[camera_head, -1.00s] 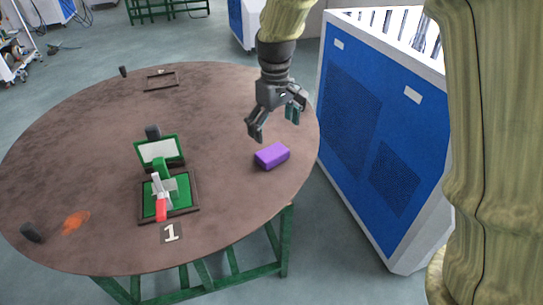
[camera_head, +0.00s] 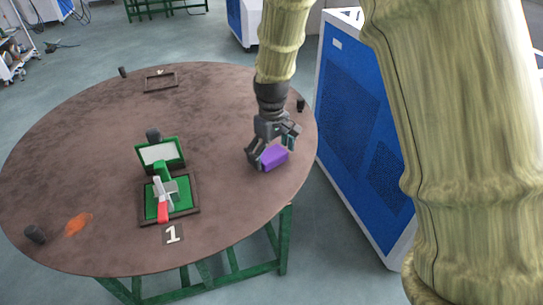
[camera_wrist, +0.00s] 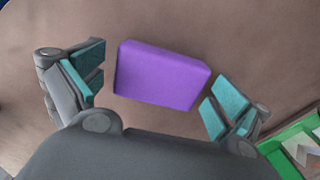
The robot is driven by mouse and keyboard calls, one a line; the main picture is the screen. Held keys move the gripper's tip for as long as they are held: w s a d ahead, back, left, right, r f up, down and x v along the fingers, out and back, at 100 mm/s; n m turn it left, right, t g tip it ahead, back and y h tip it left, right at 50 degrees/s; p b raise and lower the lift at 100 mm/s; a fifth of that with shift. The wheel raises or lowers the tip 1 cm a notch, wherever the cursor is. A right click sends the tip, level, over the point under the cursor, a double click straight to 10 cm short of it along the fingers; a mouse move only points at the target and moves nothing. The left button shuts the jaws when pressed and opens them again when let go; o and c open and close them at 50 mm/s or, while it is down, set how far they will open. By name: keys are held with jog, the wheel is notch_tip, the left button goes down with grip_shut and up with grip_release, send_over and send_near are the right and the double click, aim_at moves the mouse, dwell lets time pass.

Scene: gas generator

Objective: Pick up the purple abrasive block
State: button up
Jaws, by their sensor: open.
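The purple abrasive block (camera_head: 274,158) lies flat on the right part of the round brown table (camera_head: 110,110). In the wrist view the purple block (camera_wrist: 161,75) sits between the two teal-padded fingers, with a gap on the right side and a small gap on the left. My gripper (camera_head: 270,152) is open and empty, low over the block. In the wrist view my gripper (camera_wrist: 155,88) has its fingers apart on either side of the block. In the head view its fingers hide part of the block.
A green stand with a red-handled tool (camera_head: 163,209) sits in a dark frame left of the block. A blue cabinet (camera_head: 345,120) stands beyond the table's right edge.

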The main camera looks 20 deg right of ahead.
aim_at(273, 155)
jog(key=c, duration=1)
jog(key=shift+r+b, duration=0.45)
jog(key=shift+r, duration=0.5)
jog(key=shift+s+d+r+b, duration=0.1)
jog(key=shift+r+b, duration=0.1)
jog(key=shift+r, duration=0.2)
jog(key=shift+s+r+b, duration=0.1)
jog(key=shift+r+b, duration=0.05)
jog(key=shift+r, duration=0.25)
jog(key=s+d+b, duration=0.1)
jog(key=s+d, duration=0.1)
jog(key=s, duration=0.2)
jog(key=s+d+r+b, duration=0.1)
jog(key=s+d, duration=0.1)
jog(key=s, duration=0.3)
jog(key=s+d+b, duration=0.1)
jog(key=s+d, duration=0.1)
jog(key=s, duration=0.3)
jog(key=shift+s+d+r, duration=0.1)
jog(key=shift+r, duration=0.15)
